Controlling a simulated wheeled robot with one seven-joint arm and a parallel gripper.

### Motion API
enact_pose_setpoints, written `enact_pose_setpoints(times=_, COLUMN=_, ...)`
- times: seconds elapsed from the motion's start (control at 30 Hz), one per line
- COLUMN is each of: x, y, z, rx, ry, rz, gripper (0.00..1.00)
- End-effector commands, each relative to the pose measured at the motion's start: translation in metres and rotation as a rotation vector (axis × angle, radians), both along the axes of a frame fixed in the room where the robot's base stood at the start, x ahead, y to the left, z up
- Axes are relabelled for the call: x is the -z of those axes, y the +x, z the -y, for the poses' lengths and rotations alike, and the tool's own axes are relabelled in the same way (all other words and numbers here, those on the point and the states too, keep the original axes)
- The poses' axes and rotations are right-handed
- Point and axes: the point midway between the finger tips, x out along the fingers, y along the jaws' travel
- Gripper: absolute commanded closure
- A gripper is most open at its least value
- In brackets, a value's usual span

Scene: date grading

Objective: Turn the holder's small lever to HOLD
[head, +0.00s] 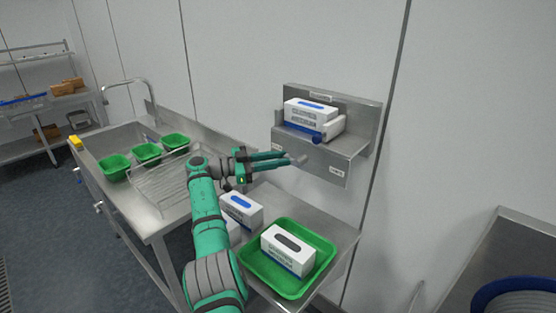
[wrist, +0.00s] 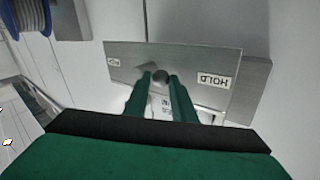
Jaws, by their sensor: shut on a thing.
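The holder (head: 312,153) is a grey metal wall bracket with a box on its shelf. Its front plate shows in the wrist view (wrist: 185,58), with a HOLD label (wrist: 212,80) at the right, upside down, and a smaller label (wrist: 113,62) at the left. My gripper (head: 290,159) reaches the lower front of the holder. In the wrist view its two green fingers (wrist: 160,82) are shut on the small lever, whose dark round end (wrist: 160,75) shows between the tips. The fingers hide most of the lever, so I cannot tell its exact setting.
A white and blue box (head: 310,112) sits on the holder's shelf. Below, a green tray (head: 279,292) holds another box (head: 288,249), and a further box (head: 242,210) stands beside it. A wire rack (head: 165,185) and green bowls (head: 146,152) are at the sink on the left.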

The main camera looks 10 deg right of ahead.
Motion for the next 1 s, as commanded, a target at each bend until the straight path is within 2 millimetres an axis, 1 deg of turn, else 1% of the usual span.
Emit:
enact_pose_setpoints(times=0.03, x=0.004, y=-0.001, z=0.004, rx=0.005, ry=0.005, rz=-0.006, gripper=0.99)
enact_pose_setpoints(times=0.07, x=0.004, y=-0.001, z=0.004, rx=0.005, ry=0.005, rz=-0.006, gripper=0.72)
enact_pose_setpoints(times=0.1, x=0.004, y=-0.001, z=0.004, rx=0.005, ry=0.005, rz=-0.006, gripper=0.62)
enact_pose_setpoints(times=0.13, x=0.004, y=-0.001, z=0.003, rx=0.004, ry=0.004, rz=-0.005, gripper=0.58)
enact_pose_setpoints(times=0.47, x=0.000, y=0.000, z=0.001, rx=0.002, ry=0.002, rz=-0.001, gripper=0.58)
enact_pose_setpoints(times=0.57, x=-0.008, y=0.000, z=0.001, rx=0.003, ry=0.002, rz=-0.001, gripper=0.58)
enact_pose_setpoints(times=0.7, x=-0.031, y=-0.001, z=0.002, rx=0.004, ry=0.003, rz=0.001, gripper=0.58)
enact_pose_setpoints(times=0.77, x=-0.031, y=-0.003, z=0.002, rx=0.004, ry=0.003, rz=-0.002, gripper=0.58)
enact_pose_setpoints(times=1.0, x=-0.046, y=-0.016, z=-0.001, rx=0.003, ry=0.003, rz=0.000, gripper=0.58)
